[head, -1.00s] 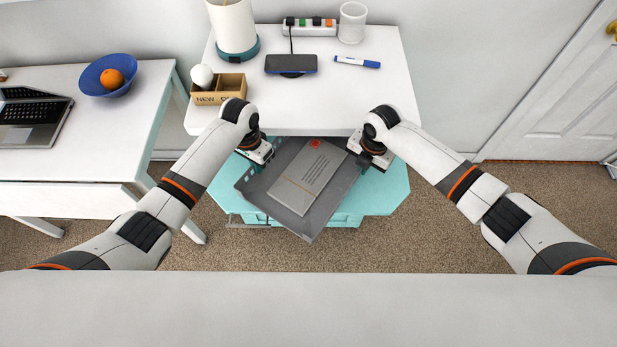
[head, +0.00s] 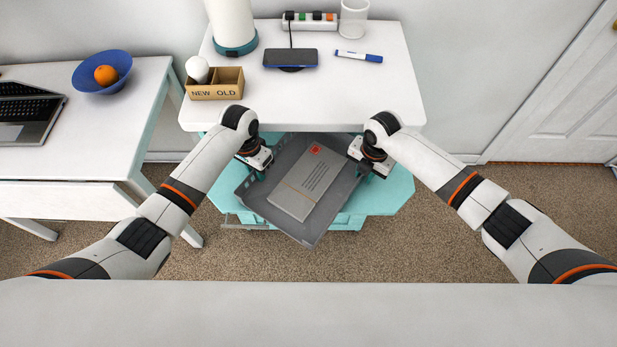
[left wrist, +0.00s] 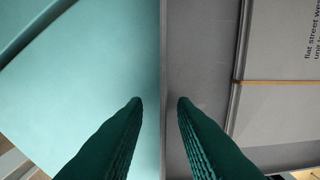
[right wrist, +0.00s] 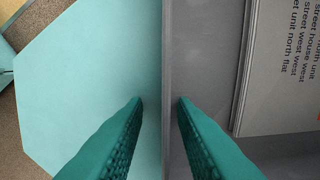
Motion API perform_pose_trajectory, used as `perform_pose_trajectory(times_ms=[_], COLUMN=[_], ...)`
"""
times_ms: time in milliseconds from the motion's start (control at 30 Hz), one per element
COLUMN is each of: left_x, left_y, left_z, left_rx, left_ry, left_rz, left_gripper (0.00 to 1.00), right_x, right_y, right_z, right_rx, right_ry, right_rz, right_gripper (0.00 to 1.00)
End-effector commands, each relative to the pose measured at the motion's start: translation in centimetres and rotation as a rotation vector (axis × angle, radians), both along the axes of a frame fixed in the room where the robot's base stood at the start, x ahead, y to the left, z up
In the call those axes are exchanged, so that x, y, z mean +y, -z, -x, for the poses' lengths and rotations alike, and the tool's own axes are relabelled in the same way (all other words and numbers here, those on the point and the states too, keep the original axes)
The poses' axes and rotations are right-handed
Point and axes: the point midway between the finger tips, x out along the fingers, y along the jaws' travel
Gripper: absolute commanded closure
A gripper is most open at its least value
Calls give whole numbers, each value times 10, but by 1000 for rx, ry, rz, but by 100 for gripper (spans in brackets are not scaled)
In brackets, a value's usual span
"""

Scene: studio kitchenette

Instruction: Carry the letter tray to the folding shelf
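The grey letter tray (head: 306,232) sits turned at an angle on a turquoise surface, its back part close to the white table's front edge. A grey letter or packet (head: 305,188) with dark print, a red mark and a band lies in it. My left gripper (head: 258,165) is at the tray's left wall; the left wrist view shows that wall (left wrist: 162,60) between two spread green fingers. My right gripper (head: 368,166) is at the right wall; the right wrist view shows that wall (right wrist: 165,50) between its spread fingers. Gaps show on both sides. I cannot make out a folding shelf.
The turquoise unit (head: 385,196) stands below the white table (head: 320,100). On the table are a NEW/OLD box (head: 214,90), phone (head: 290,58), marker (head: 358,56), power strip (head: 310,20) and cup (head: 354,18). A side table (head: 100,140) stands left; carpet (head: 480,235) is clear right.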

Motion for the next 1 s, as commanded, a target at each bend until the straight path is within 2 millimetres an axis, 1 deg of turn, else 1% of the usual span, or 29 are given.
perform_pose_trajectory(times_ms=[200, 333, 467, 600, 800, 900, 1000], left_x=[-1, -1, 1, 2, 4, 4, 5], left_y=[-1, -12, -36, -68, -103, -113, -119], left_z=[0, -1, -2, -3, -4, -4, -4], left_rx=[-1, -3, -6, -6, -3, -2, 1], left_ry=[2, 2, 3, 2, 1, 0, 0], left_rz=[3, 3, 3, 3, 2, 2, 1], left_gripper=[76, 76, 76, 76, 76, 76, 76], right_x=[2, 2, 2, 2, 2, 2, 2], right_y=[-1, -1, -1, -1, -1, -1, -3], right_z=[0, 0, 0, 0, 0, 0, 0], right_rx=[-1, -1, -1, -1, -1, -1, -2], right_ry=[-1, -2, -2, -2, -2, -2, -2], right_rz=[-3, -4, -4, -5, -5, -5, -5], right_gripper=[76, 76, 76, 76, 76, 76, 76])
